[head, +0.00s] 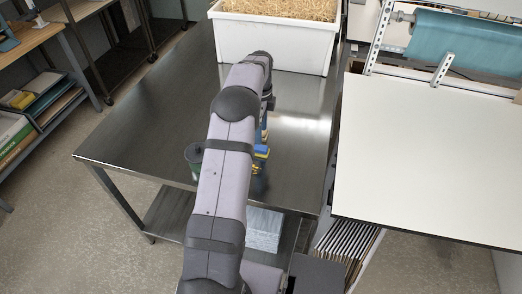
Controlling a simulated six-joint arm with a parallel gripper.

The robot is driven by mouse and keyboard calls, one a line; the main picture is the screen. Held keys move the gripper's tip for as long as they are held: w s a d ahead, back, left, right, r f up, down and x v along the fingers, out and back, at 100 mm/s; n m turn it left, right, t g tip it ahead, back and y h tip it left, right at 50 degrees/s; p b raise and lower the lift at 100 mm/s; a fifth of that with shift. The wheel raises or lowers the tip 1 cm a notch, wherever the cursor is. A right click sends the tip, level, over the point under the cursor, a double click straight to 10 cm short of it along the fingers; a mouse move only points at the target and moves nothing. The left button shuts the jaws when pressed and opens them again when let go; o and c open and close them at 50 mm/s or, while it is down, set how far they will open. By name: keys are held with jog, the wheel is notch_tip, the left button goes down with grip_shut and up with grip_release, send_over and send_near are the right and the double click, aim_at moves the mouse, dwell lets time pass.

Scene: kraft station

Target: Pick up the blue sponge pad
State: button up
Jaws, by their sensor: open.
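My arm reaches across the steel table, and its wrist bends down near the table's far part. My gripper (265,126) is mostly hidden behind my own arm; it is open, with its fingertips not clearly visible. Small blue and yellow items (261,153) show just right of the arm, below the wrist. I cannot tell which of them, if any, is the blue sponge pad, or whether the gripper touches them. Part of the area is covered by the arm.
A white bin (275,38) of straw-like filling stands at the table's far end. A dark green round item (194,156) sits left of my arm. The steel table (140,120) is clear at left. A white-topped bench (430,160) with a teal roll (465,42) stands at right.

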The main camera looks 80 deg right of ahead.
aim_at(261, 147)
jog(key=shift+s+f+p, duration=0.1)
jog(key=shift+f+p, duration=0.5)
jog(key=shift+f, duration=0.5)
jog(key=shift+f+p, duration=0.8)
jog(key=shift+p, duration=0.4)
jog(key=shift+f+p, duration=0.85)
jog(key=shift+f, duration=0.9)
jog(key=c, duration=1.1)
